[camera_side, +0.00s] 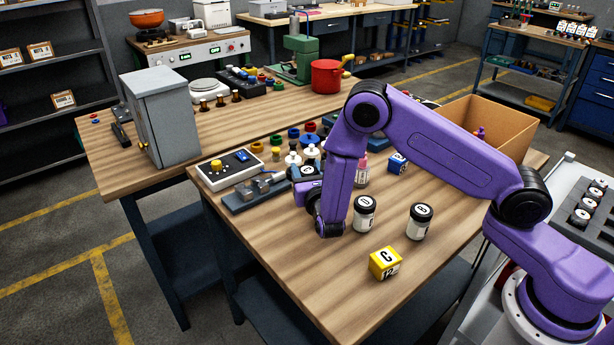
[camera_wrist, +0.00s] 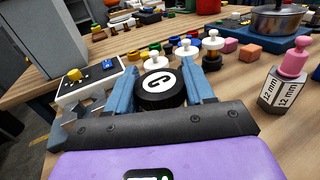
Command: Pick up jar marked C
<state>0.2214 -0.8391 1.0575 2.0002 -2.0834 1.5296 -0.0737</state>
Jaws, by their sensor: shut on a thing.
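The jar marked C (camera_wrist: 160,84) shows in the wrist view as a black lid with a white disc and a black C. It sits between the two blue fingers of my gripper (camera_wrist: 172,66), which are shut on it. Its body is hidden below the lid and by the gripper. In the side view my gripper (camera_side: 305,173) is low at the left of the table, beyond my wrist, which largely hides the jar. I cannot tell whether the jar touches the table.
Two other black-lidded white jars stand right of my wrist, a nearer-left one (camera_side: 364,214) and a right one (camera_side: 420,221). A yellow block (camera_side: 384,263) lies in front. A switch box (camera_side: 222,172) stands left of my gripper. A pink-topped piece (camera_wrist: 289,75) stands right.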

